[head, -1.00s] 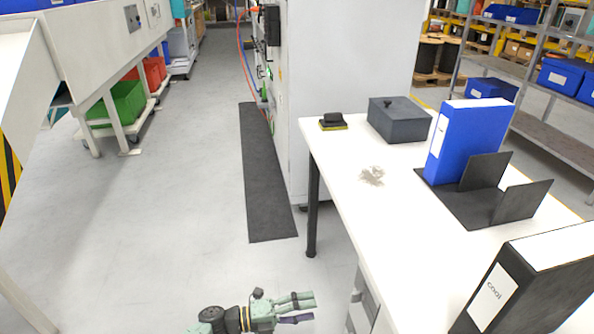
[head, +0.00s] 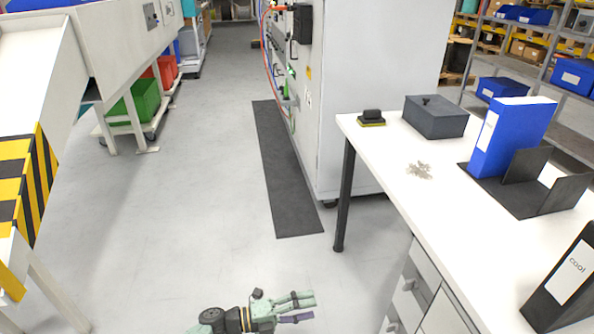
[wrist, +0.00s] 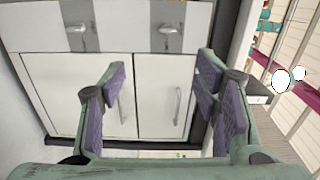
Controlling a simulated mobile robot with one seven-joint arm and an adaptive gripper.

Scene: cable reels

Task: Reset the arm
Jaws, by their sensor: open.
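My gripper (head: 303,307) is at the bottom of the head view, low over the grey floor and left of the white table (head: 452,215). Its fingers are apart with nothing between them. In the wrist view my gripper (wrist: 160,105) shows its purple finger pads wide apart, facing a white cabinet (wrist: 75,95) with drawers and doors. The gripper appears apart from the cabinet.
On the table are a black-and-yellow sponge (head: 371,117), a grey box (head: 435,116), a grey smudge (head: 419,170), a blue binder (head: 511,135), a dark bookend (head: 520,200) and a black binder (head: 565,280). A dark mat (head: 285,170) lies on the clear floor.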

